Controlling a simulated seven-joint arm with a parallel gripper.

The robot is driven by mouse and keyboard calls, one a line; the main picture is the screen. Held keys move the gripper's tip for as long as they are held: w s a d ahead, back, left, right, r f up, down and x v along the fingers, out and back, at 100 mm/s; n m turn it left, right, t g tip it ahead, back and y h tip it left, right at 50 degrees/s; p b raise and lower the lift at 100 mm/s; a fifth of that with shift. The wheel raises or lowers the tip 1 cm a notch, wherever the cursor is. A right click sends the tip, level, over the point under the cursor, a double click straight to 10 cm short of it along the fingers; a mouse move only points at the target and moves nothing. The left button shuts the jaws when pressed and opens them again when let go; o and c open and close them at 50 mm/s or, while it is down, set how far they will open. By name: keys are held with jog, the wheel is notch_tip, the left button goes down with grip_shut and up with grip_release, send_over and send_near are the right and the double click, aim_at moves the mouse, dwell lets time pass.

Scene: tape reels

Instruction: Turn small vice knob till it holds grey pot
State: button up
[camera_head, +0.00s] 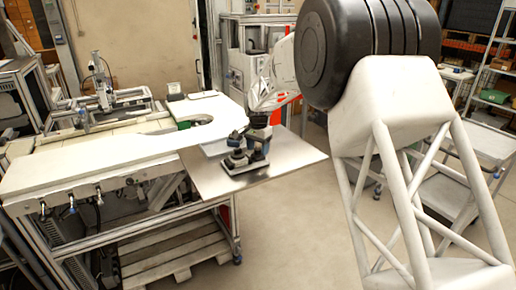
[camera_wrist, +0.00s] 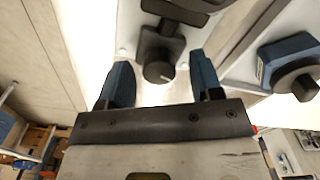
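The small vice (camera_wrist: 160,42) is dark grey; its body runs to the top of the wrist view. Its round knob (camera_wrist: 159,72) faces my gripper and lies between the two blue fingers. My gripper (camera_wrist: 161,72) is open, with a gap on each side of the knob. In the head view, my gripper (camera_head: 252,139) is low over the dark vice group (camera_head: 238,162) on the metal plate. I cannot pick out the grey pot for certain; a dark rounded part shows at the wrist view's top edge.
A blue block with a dark knob-like part (camera_wrist: 290,62) stands right of my fingers in the wrist view. The metal plate (camera_head: 290,160) is bare to the right of the vice group. A long white worktop (camera_head: 80,172) lies to the left.

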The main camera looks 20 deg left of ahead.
aim_at(258, 149)
jog(key=shift+r, duration=3.9)
jog(key=shift+s+d+r, duration=0.2)
jog(key=shift+d+r, duration=0.1)
jog(key=shift+d, duration=0.25)
jog(key=s+d+r+n, duration=0.1)
jog(key=s+d+r, duration=0.3)
jog(key=s+d, duration=0.4)
jog(key=s+d+r+t, duration=0.1)
jog(key=s+d+r, duration=0.4)
jog(key=d, duration=0.5)
jog(key=s+d+r+n, duration=0.1)
jog(key=s+d+r, duration=0.2)
jog(key=s+d, duration=0.55)
jog(key=s+d+f, duration=0.2)
jog(key=s+d, duration=0.3)
jog(key=s, duration=0.5)
jog(key=s+d+f+n+t, duration=0.1)
jog(key=s+d+f, duration=0.2)
jog(key=s+d, duration=0.3)
jog(key=s+d+f, duration=0.2)
jog(key=s+d, duration=0.3)
jog(key=s, duration=1)
jog(key=shift+d+f+n+t, duration=0.3)
